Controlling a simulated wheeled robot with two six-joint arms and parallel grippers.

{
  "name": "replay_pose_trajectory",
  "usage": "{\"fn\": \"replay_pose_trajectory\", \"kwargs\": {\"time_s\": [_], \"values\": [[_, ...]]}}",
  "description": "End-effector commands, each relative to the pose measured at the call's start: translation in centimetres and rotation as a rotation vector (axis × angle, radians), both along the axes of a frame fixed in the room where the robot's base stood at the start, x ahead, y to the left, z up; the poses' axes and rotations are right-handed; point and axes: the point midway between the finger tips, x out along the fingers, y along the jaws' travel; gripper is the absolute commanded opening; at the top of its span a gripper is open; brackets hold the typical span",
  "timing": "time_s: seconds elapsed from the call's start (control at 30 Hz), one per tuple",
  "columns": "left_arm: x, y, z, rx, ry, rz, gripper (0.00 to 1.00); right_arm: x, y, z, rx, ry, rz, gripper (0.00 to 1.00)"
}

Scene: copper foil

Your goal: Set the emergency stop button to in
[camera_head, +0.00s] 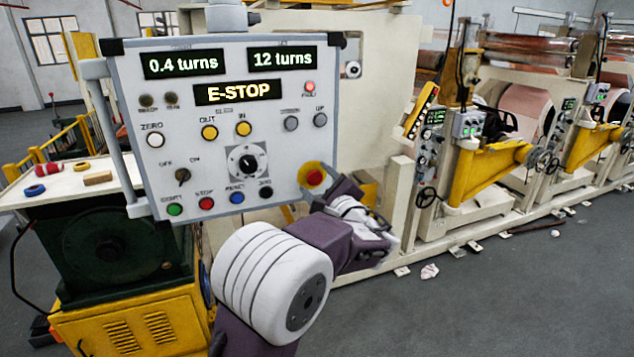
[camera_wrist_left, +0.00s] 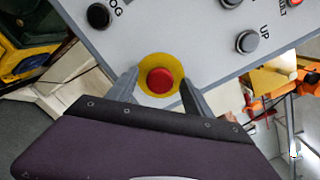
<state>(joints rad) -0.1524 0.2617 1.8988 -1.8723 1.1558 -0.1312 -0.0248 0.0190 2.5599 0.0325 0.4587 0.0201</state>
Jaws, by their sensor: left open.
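The emergency stop button (camera_head: 314,177) is a red mushroom cap on a yellow disc at the lower right of the grey control panel (camera_head: 222,112). It also shows in the left wrist view (camera_wrist_left: 160,81). My left gripper (camera_head: 334,188) is at the panel's lower right corner, next to the button. In the left wrist view its two fingers (camera_wrist_left: 158,77) are apart, one on each side of the red cap. I cannot tell whether they touch it. The panel's lower display (camera_head: 238,92) reads "E-STOP". My right gripper is out of view.
Other buttons surround the stop button, such as a black one (camera_head: 266,193) and a blue one (camera_head: 237,197). A table (camera_head: 70,184) with small rings is at the left. Rolling machines (camera_head: 500,150) stand at the right. Grey floor is open at lower right.

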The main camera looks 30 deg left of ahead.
Motion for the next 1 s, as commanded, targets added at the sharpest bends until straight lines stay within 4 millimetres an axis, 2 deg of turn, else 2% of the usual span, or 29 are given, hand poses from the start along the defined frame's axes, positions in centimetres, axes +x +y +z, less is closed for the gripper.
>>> {"fn": "replay_pose_trajectory", "kwargs": {"time_s": [0.3,0.43,0.93,1.0], "values": [[-3.9,-5.0,-0.3,-0.001,-0.003,-0.006,0.59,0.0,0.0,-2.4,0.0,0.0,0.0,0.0],[-5.0,-6.4,-0.2,0.0,-0.002,-0.003,0.59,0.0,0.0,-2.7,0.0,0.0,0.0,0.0],[-5.4,-6.7,0.0,-0.001,-0.002,0.001,0.59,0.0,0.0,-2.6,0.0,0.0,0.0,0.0],[-5.6,-6.1,0.0,-0.001,-0.002,0.014,0.59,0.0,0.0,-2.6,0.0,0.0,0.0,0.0]]}}
